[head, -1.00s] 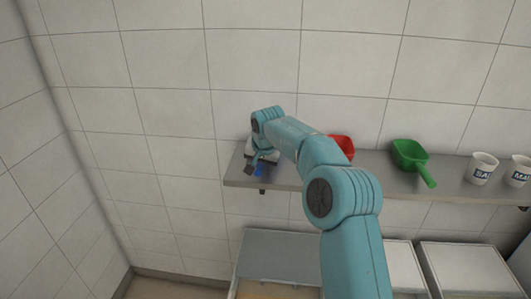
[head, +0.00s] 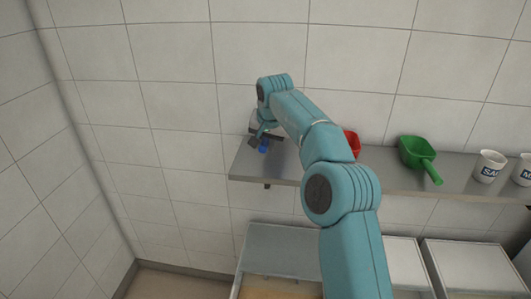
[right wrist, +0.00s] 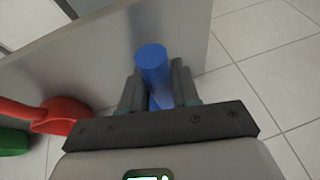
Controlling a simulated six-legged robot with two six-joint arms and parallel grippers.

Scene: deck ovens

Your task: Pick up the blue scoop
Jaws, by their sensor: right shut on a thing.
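The blue scoop (right wrist: 152,62) shows in the right wrist view as a blue handle between the two fingers of my right gripper (right wrist: 158,85). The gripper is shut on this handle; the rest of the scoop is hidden. My own arm covers much of that area. My left gripper is not in view.
A red scoop (head: 354,143) and a green scoop (head: 417,153) lie on the grey shelf (head: 390,178), to the right. White labelled cups (head: 488,167) stand farther right. Pale lidded bins (head: 468,268) stand below. The tiled wall (head: 170,100) is behind.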

